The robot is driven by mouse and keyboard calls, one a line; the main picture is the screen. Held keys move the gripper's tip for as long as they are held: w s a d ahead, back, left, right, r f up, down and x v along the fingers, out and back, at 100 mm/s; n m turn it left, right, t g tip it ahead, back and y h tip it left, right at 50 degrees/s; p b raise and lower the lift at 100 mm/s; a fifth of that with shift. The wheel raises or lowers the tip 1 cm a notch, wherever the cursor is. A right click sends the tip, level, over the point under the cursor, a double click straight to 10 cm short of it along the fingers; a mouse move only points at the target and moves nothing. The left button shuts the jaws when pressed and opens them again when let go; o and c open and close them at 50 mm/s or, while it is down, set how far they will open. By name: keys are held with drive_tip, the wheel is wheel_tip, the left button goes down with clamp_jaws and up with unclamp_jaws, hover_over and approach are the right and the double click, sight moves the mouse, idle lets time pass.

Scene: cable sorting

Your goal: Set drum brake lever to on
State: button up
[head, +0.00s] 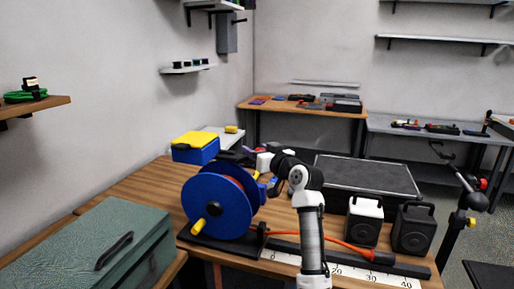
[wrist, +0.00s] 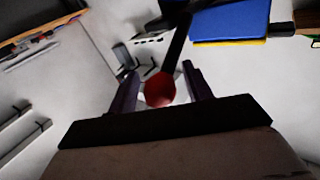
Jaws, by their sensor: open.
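The cable drum (head: 207,210) is blue with a yellow crank handle and stands on a black base at the left of the wooden bench. The brake lever (wrist: 179,42) shows in the wrist view as a dark bar ending in a red round knob (wrist: 160,90). My gripper (wrist: 161,72) is open, with one dark finger on each side of the knob. I cannot tell whether either finger touches it. In the head view my gripper (head: 248,151) is behind the top of the drum, and I cannot make out the lever there.
An orange cable (head: 325,239) runs right from the drum past a ruler strip (head: 400,281). A blue and yellow box (head: 195,149) stands behind the drum. A green case (head: 85,245) is at front left.

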drive_tip(key=shift+w, duration=0.1)
clamp_jaws()
idle(0.3)
